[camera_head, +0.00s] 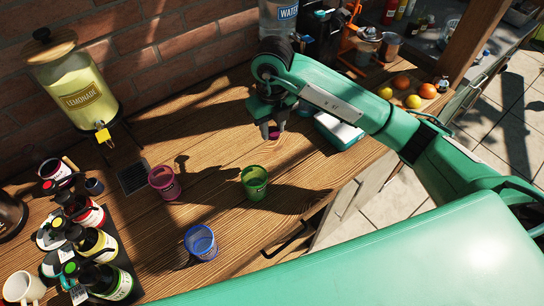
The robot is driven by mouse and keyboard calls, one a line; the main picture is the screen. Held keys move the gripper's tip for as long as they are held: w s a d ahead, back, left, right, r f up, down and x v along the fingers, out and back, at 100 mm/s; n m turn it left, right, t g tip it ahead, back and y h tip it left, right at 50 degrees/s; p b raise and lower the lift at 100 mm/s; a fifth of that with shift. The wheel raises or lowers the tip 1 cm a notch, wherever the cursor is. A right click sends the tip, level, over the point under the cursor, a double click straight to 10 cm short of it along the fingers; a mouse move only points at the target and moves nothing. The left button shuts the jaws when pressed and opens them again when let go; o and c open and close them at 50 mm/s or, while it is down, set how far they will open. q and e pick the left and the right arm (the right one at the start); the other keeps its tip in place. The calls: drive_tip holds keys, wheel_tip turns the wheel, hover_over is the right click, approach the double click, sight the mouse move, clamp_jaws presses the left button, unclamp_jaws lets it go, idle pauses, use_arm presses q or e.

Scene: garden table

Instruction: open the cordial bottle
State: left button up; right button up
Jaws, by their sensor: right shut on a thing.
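My right gripper (272,134) points down over the middle of the wooden table, with its fingers shut on a small magenta thing (275,132), which looks like a bottle cap. It is at or just above the table; I cannot tell if it touches. Several dark-necked bottles stand in a row at the left: one with a red label (90,216), one with a yellow label (98,244) and one with a green label (117,286). I cannot tell which is the cordial bottle. The right gripper is well away from them. My left gripper is not in view.
A pink cup (164,182), a green cup (254,183) and a blue cup (201,243) stand on the table (215,150). A lemonade dispenser (80,95) is at the back left. A teal-and-white box (338,130) is right of the gripper. Fruit (414,101) lies far right.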

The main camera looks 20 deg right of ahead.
sight(273, 164)
wheel_tip(273, 164, down, 13)
drive_tip(key=p, duration=0.3)
drive_tip(key=shift+r, duration=0.2)
drive_tip(key=shift+f, duration=0.35)
drive_tip(key=shift+f, duration=0.15)
drive_tip(key=o, duration=1.1)
